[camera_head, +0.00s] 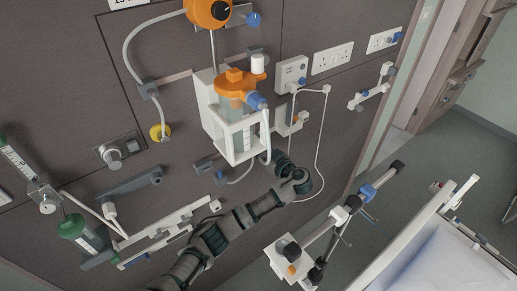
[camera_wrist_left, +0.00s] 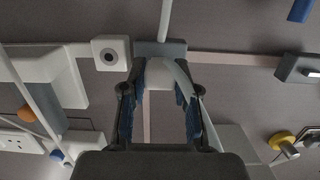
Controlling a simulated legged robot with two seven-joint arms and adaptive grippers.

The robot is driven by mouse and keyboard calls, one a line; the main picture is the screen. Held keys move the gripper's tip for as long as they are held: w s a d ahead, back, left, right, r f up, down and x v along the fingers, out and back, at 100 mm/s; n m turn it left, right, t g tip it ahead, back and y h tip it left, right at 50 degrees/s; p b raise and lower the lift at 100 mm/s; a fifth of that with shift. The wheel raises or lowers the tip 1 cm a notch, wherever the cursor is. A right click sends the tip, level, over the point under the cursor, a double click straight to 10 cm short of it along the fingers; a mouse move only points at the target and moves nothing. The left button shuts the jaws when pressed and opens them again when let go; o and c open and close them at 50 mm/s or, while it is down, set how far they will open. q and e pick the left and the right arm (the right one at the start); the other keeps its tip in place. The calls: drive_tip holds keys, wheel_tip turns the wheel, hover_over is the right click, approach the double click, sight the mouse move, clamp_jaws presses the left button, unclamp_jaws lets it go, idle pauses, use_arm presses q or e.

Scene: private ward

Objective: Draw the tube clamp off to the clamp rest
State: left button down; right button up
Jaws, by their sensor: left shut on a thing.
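My left gripper (camera_head: 284,160) is low in front of the wall, just right of the suction canister (camera_head: 236,105) and its white holder. In the left wrist view its two blue-padded fingers (camera_wrist_left: 159,100) are shut on a small white piece, likely the tube clamp (camera_wrist_left: 160,75). A pale tube (camera_wrist_left: 182,78) runs past this piece. The head view does not show the clamp clearly. A white wall bracket (camera_head: 283,125) sits above the gripper and may be the clamp rest; it seems to show in the left wrist view (camera_wrist_left: 110,50). My right gripper is not in view.
A thin tube (camera_head: 320,150) loops right of the gripper. Wall sockets (camera_head: 333,58) are above. A yellow knob (camera_head: 160,132) and a white rail (camera_head: 165,230) are to the left. A bed (camera_head: 440,260) stands at lower right, with a jointed stand (camera_head: 345,215) before it.

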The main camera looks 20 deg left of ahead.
use_arm(q)
drive_tip(key=f+v, duration=0.1)
drive_tip(key=v, duration=0.5)
drive_tip(key=shift+s+d, duration=0.15)
drive_tip(key=shift+d, duration=0.15)
idle(0.3)
drive_tip(key=f+b+v, duration=0.1)
drive_tip(key=v, duration=1)
drive_tip(key=shift+f, duration=0.5)
drive_tip(key=shift+d+r, duration=0.1)
drive_tip(key=shift+d, duration=0.05)
